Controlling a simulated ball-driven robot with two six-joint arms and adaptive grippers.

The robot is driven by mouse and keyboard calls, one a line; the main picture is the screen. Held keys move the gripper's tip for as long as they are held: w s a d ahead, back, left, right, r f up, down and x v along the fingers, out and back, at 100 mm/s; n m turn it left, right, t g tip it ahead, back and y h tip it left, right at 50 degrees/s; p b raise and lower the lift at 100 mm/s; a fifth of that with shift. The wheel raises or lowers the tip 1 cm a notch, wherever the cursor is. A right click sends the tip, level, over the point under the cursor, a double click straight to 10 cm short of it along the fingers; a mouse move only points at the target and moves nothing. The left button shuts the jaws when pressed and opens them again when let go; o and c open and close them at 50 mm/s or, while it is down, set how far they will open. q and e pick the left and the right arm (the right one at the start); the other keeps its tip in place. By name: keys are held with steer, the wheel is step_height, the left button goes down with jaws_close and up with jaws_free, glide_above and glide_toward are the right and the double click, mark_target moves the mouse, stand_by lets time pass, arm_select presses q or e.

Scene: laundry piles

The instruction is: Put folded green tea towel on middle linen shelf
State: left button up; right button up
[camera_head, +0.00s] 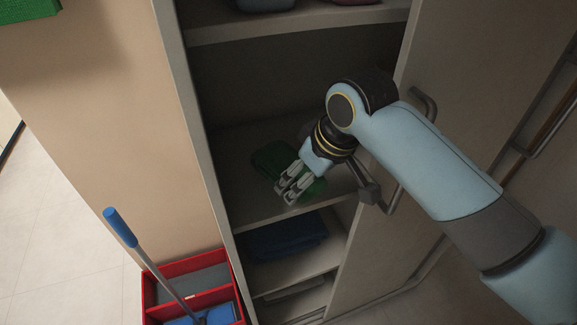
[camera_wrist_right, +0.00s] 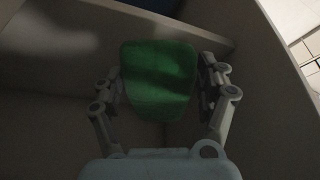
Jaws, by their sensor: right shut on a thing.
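The folded green tea towel (camera_head: 270,157) is inside the open cupboard, at the level of the middle linen shelf (camera_head: 262,217). My right gripper (camera_head: 288,186) reaches in from the right and is shut on the towel, covering part of it. In the right wrist view the towel (camera_wrist_right: 160,82) sits between the two fingers of the gripper (camera_wrist_right: 161,88). I cannot tell whether the towel touches the shelf surface. My left gripper is not in view.
A folded dark blue cloth (camera_head: 285,236) lies on the shelf below. Other items (camera_head: 265,4) sit on the top shelf. The open cupboard door (camera_head: 440,60) stands to the right. A red bucket (camera_head: 190,262) with a blue-handled mop (camera_head: 120,227) stands at lower left.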

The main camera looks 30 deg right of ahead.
mark_target(290, 145)
steer(key=w, duration=0.2)
steer(key=w+d, duration=0.1)
steer(key=w, duration=0.5)
steer(key=shift+w+d+r+p, duration=0.1)
steer(key=shift+d+p, duration=0.25)
steer(key=shift+p, duration=0.05)
step_height(290, 145, down, 2)
steer(key=shift+f, duration=0.85)
step_height(290, 145, down, 3)
steer(key=shift+r, duration=0.1)
steer(key=shift+w+f+p, duration=0.15)
steer(key=shift+f+p, duration=0.05)
steer(key=shift+p, duration=0.2)
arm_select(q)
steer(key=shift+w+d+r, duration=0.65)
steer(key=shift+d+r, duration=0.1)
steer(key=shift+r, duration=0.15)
arm_select(e)
steer(key=shift+f, duration=0.15)
steer(key=o, duration=1.2)
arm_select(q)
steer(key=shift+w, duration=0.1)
